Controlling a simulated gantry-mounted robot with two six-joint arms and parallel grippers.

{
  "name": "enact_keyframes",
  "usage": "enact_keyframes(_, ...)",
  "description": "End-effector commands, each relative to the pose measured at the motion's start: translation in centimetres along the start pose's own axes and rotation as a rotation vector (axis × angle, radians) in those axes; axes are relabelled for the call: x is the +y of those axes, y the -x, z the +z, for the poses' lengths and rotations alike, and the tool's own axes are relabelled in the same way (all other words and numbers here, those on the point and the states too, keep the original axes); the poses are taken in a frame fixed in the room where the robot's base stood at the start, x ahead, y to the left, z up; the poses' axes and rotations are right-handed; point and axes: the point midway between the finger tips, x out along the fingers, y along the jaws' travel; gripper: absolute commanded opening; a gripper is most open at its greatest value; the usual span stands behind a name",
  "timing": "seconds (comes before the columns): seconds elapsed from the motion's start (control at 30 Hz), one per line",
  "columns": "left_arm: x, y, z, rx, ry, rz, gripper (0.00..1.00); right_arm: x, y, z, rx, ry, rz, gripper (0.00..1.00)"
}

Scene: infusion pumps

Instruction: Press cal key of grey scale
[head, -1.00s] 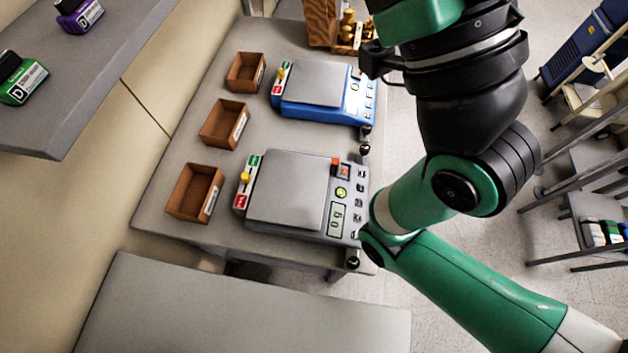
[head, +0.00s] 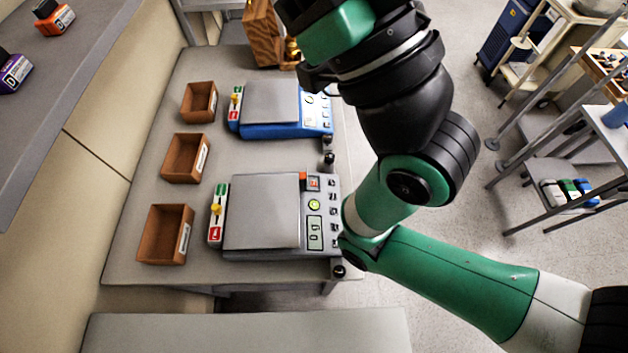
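The grey scale (head: 262,210) stands at the near end of the grey bench, its flat pan bare. Its right-hand panel carries a display (head: 315,233), a round green-yellow button (head: 314,205), an orange-red block (head: 303,178) and a column of small keys (head: 333,211). The key labels are too small to read, so I cannot tell which is the cal key. A green and black arm of mine crosses the right of the head view, with an elbow-like joint close beside the panel's lower right corner. Neither gripper shows.
A blue scale (head: 270,103) stands behind the grey one. Three brown trays (head: 165,234) line the bench's left side. A switch strip with a yellow lever (head: 216,209) adjoins the grey scale. Black knobs (head: 338,271) sit along the bench's right edge. A shelf (head: 38,110) overhangs at left.

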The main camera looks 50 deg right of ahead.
Motion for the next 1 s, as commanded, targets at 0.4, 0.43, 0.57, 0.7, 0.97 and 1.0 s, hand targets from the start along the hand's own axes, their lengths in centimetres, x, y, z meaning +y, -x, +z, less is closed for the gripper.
enact_keyframes(0.4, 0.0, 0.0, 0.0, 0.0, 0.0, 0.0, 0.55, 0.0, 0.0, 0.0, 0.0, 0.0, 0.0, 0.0)
enact_keyframes(0.43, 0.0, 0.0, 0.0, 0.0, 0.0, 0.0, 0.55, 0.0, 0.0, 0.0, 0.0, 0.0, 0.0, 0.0)
enact_keyframes(0.57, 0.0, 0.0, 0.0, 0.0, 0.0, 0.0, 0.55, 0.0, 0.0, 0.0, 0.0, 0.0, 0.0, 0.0)
enact_keyframes(0.7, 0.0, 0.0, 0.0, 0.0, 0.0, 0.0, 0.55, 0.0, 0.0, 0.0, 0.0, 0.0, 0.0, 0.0)
enact_keyframes(0.97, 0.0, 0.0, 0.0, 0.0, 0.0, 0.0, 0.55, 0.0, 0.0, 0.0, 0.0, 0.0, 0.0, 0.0)
enact_keyframes(1.0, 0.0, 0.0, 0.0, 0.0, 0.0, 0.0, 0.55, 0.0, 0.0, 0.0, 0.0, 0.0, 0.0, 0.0)
